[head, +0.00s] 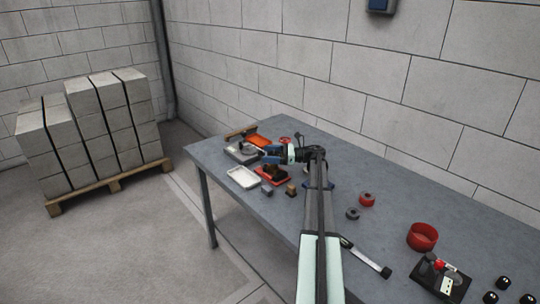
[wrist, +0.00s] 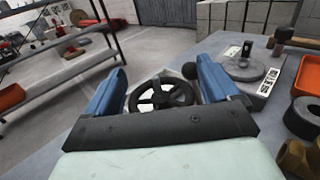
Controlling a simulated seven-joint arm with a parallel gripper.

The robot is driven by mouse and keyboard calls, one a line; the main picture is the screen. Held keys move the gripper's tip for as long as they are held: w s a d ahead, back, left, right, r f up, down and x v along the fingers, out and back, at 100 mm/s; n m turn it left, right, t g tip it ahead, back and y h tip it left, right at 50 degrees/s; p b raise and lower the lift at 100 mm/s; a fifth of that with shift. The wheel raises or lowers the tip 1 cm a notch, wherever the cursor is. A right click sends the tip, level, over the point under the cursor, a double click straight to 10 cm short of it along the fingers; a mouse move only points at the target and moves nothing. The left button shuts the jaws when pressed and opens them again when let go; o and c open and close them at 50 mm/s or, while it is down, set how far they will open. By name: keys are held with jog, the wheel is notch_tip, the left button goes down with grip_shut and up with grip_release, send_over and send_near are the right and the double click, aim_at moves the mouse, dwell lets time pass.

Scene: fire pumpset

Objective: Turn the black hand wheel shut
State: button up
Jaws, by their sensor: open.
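The black hand wheel (wrist: 162,95) shows in the wrist view, with spokes and a round rim, between the two blue fingers of my gripper (wrist: 163,72). The fingers are open, one on each side of the wheel, and I see a gap on both sides. A pale surface shows around and through the wheel. Whether the fingers are level with its rim I cannot tell. In the head view my gripper (head: 268,153) is over the far left part of the table, and I cannot make out the wheel there.
A grey block with a round disc (wrist: 244,70) stands to the right of my gripper, near an orange tray (wrist: 307,82). On the grey table (head: 330,212) are a white tray (head: 243,177), a red ring (head: 422,236) and small parts. Stacked blocks (head: 90,125) stand beyond.

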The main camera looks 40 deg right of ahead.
jog(key=c, duration=1.1)
jog(key=shift+o, duration=0.2)
jog(key=shift+m+t+h, duration=0.3)
jog(key=shift+h, duration=0.1)
jog(key=shift+r+m+t+h, duration=0.1)
jog(key=shift+m+t+h, duration=0.85)
jog(key=shift+h, duration=0.25)
jog(key=m+t+h, duration=0.1)
jog(key=h, duration=0.1)
jog(key=m+t+h, duration=0.1)
jog(key=m+h, duration=0.1)
jog(key=shift+w+d+m+h, duration=0.15)
jog(key=shift+m+h, duration=0.1)
jog(key=shift+h, duration=0.15)
jog(key=m+h, duration=0.1)
jog(key=h, duration=0.1)
jog(key=m+t+h, duration=0.1)
jog(key=h, duration=0.1)
jog(key=shift+d+m, duration=0.25)
jog(key=shift+m, duration=0.05)
jog(key=shift+w+d+m+g+h, duration=0.1)
jog(key=shift+d+m+g+h, duration=0.15)
jog(key=shift+m+h, duration=0.95)
jog(key=shift+d+m+g+h, duration=0.15)
jog(key=shift+m+h, duration=0.55)
jog(key=shift+h, duration=0.9)
jog(key=shift+d+h, duration=0.1)
jog(key=shift+h, duration=0.2)
